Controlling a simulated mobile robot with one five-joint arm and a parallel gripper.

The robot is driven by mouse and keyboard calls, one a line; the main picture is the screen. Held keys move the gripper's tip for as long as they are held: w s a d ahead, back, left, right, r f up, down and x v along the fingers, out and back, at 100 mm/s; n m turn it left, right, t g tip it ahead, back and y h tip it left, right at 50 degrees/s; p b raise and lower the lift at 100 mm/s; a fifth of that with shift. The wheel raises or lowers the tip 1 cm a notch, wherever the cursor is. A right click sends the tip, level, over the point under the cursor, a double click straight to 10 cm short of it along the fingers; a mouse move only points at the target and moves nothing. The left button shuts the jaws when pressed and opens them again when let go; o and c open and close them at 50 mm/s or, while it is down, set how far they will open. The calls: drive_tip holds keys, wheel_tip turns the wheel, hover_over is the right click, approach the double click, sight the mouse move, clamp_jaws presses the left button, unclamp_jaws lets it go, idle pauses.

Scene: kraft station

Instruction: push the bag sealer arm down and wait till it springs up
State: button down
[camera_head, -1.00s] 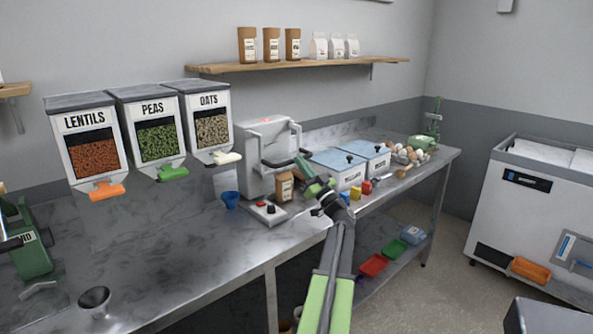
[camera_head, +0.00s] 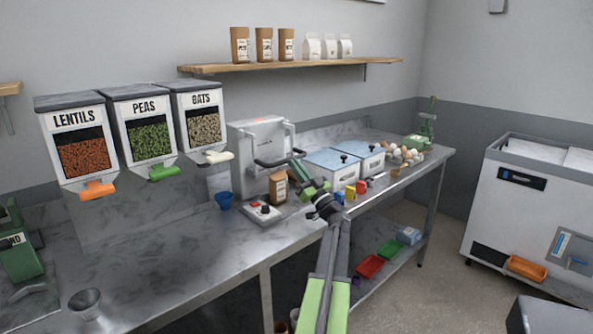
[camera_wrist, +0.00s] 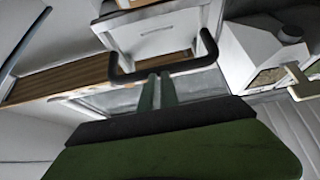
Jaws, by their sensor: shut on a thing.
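The bag sealer (camera_head: 252,148) is a pale grey upright machine against the wall behind the counter. Its dark U-shaped arm handle (camera_head: 268,163) sticks out at the front; it also shows in the wrist view (camera_wrist: 190,66). My gripper (camera_head: 297,157) has come to the handle from the front right. In the wrist view its two green fingers (camera_wrist: 158,84) are close together at the middle of the bar, shut on it. The exact finger contact is too small to see. A brown paper bag (camera_head: 278,187) stands upright below the handle, in front of the machine.
Blue-lidded bins (camera_head: 330,160) and small coloured scoops are close to the right. Dispensers (camera_head: 148,135) hang at the left. The front left counter is mostly clear.

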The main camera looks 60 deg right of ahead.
drive_tip(key=s+a, duration=0.5)
drive_tip(key=s, duration=0.7)
drive_tip(key=shift+f, duration=0.35)
